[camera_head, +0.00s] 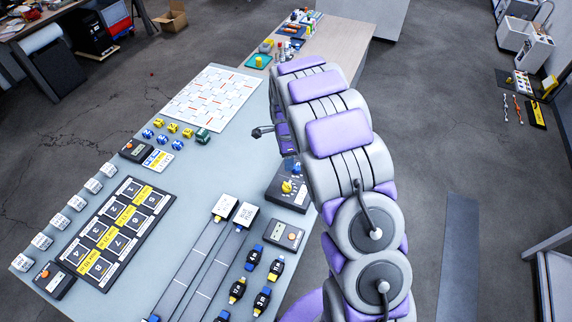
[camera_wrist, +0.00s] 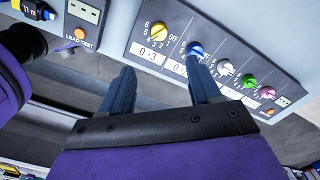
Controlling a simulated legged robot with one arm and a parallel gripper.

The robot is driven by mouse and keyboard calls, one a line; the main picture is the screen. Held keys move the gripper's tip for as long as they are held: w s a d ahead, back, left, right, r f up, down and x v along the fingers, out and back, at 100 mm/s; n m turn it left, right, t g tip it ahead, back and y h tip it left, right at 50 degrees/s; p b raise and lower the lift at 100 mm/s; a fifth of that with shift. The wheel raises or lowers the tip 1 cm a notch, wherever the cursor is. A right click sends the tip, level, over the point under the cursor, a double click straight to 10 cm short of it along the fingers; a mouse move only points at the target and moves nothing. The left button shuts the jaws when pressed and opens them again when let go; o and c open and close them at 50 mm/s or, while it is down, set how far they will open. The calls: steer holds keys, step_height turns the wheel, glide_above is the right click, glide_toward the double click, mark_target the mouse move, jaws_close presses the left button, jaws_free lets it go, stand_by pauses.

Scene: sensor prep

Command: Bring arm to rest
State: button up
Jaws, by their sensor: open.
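My arm (camera_head: 340,135) rises from the bottom right of the head view and bends over the right edge of the grey table (camera_head: 232,150). My gripper (camera_wrist: 162,84) shows in the wrist view with its two dark fingers apart and nothing between them. It is over a dial panel (camera_wrist: 222,52) with yellow, blue, white, green and pink knobs. The right fingertip lies close to the blue knob in the picture; I cannot tell whether they touch. In the head view my arm hides most of the gripper and part of the dial panel (camera_head: 277,197).
A lead test box (camera_wrist: 84,14) sits beside the panel. Watches (camera_head: 255,257), sliding tracks (camera_head: 190,268), a numbered black tray (camera_head: 101,254) and white cubes (camera_head: 76,203) stand on the table. A white patterned board (camera_head: 212,97) lies farther back. Open floor (camera_head: 440,130) lies to the right.

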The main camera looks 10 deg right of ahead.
steer(key=shift+r, duration=0.6)
steer(key=s+d+r+n+b, duration=0.1)
steer(key=s+r+n, duration=0.3)
steer(key=s+r, duration=0.4)
steer(key=s+r+n+b, duration=0.1)
steer(key=s+r+n, duration=0.35)
steer(key=s, duration=0.55)
steer(key=s+a+r+n+g+b, duration=0.1)
steer(key=s+n, duration=0.8)
steer(key=s, duration=1.5)
steer(key=shift+r+g+b, duration=0.4)
steer(key=shift+r+b, duration=0.4)
steer(key=shift+r, duration=0.15)
